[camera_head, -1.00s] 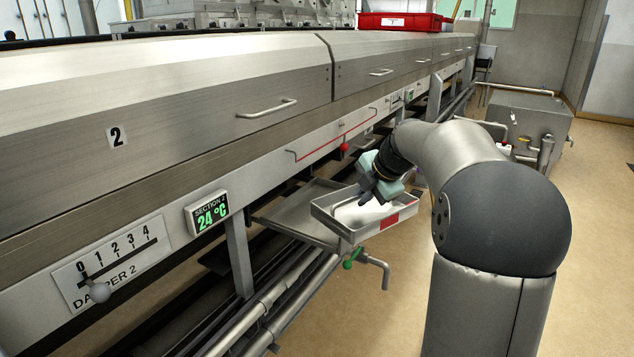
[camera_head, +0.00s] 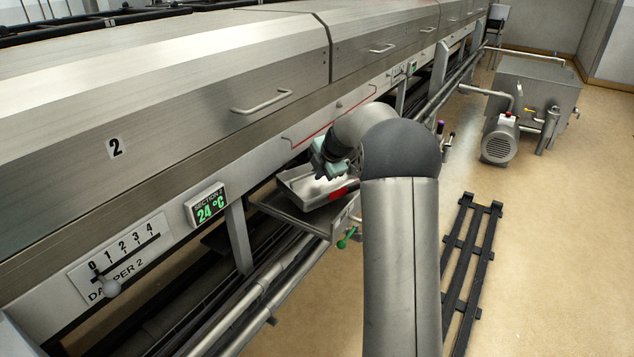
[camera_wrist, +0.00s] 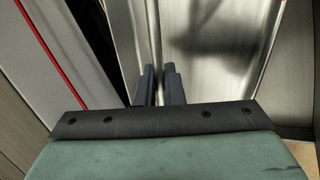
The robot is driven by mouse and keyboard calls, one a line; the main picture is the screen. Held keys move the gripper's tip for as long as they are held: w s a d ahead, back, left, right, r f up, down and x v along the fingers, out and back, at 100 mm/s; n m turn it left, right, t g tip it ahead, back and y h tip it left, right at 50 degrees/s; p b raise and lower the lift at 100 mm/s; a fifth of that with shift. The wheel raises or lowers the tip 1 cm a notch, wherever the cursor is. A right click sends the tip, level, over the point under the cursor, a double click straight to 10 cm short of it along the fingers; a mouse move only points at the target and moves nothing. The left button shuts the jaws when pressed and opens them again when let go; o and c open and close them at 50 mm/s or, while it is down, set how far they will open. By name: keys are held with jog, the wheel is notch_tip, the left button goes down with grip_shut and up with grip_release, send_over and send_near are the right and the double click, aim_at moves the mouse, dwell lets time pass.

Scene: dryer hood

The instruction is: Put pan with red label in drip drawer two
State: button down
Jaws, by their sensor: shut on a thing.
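The pan with the red label (camera_head: 305,187) is a shallow metal tray, its red label (camera_head: 338,193) facing outward in the head view. It is over or in the pulled-out drip drawer (camera_head: 287,214) below hood section 2; I cannot tell whether it touches the drawer bottom. My gripper (camera_head: 327,174) is shut on the pan's wall; arm and hand partly hide the pan. In the wrist view, the two dark fingers (camera_wrist: 160,85) pinch the thin wall, with shiny metal (camera_wrist: 205,50) beyond.
A green-handled valve (camera_head: 347,237) and pipes (camera_head: 262,300) lie near the drawer. The dryer hood (camera_head: 200,100) overhangs behind it. A black rack (camera_head: 465,270) lies on the floor at right. A motor pump (camera_head: 499,140) stands farther back.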

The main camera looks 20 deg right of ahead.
aim_at(316, 184)
jog(key=shift+f+b, duration=0.35)
jog(key=shift+f, duration=1.45)
jog(key=shift+f, duration=0.15)
jog(key=c, duration=1.5)
grip_release()
jog(key=shift+c, duration=0.2)
jog(key=shift+r, duration=0.2)
jog(key=v, duration=1.2)
